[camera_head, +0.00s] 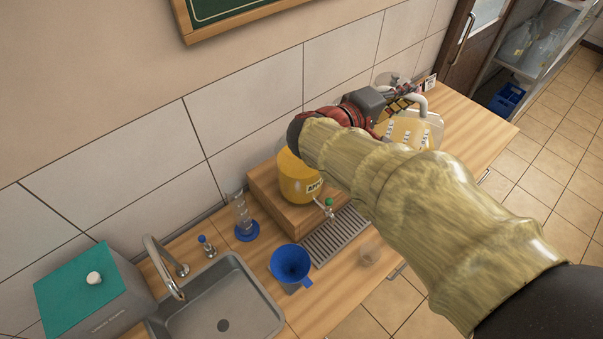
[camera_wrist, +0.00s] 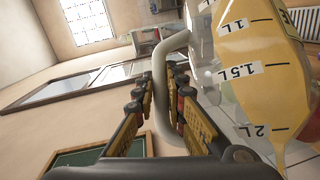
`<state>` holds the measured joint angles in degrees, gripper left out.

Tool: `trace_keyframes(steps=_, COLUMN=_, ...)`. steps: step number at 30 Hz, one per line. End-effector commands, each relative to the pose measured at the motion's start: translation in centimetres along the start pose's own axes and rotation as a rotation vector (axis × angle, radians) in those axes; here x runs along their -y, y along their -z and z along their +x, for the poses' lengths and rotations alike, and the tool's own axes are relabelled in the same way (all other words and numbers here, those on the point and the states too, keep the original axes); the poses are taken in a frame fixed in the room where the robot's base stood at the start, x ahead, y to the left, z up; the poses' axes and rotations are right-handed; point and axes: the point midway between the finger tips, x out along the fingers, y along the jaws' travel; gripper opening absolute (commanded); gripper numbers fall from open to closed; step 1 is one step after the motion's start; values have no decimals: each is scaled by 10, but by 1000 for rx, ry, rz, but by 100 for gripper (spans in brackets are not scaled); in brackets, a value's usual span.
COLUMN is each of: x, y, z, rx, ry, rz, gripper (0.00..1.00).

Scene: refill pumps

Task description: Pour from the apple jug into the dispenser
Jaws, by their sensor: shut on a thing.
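The jug (camera_head: 415,130) is clear with yellow liquid inside, a pale handle and small white labels. It is at the counter's right part, beyond my arm. In the wrist view the jug (camera_wrist: 262,70) fills the right side, with marks 1L, 1.5L and 2L. My gripper (camera_wrist: 160,88) is shut on its white handle (camera_wrist: 175,45); in the head view my gripper (camera_head: 402,100) is partly hidden. The dispenser (camera_head: 298,180), yellow inside and with a partly covered label, stands on a wooden block left of my gripper. My arm hides its right side. Its tap (camera_head: 329,204) has a green top.
A drip grate (camera_head: 335,236) lies before the wooden block (camera_head: 265,192). A blue funnel (camera_head: 291,264), a clear cylinder with a blue base (camera_head: 246,230) and a sink (camera_head: 225,305) are to the left.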

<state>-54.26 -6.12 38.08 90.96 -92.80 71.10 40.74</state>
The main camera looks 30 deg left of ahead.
Motion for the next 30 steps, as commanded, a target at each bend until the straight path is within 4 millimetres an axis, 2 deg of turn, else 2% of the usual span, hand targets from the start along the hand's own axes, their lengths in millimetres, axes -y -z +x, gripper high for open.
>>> trace_keyframes(steps=21, x=-19, y=11, z=-10, rx=-1, ry=-81, rz=-73, gripper=0)
trace_keyframes(steps=30, x=-20, y=13, z=-13, rx=-2, ry=-96, rz=-89, gripper=0)
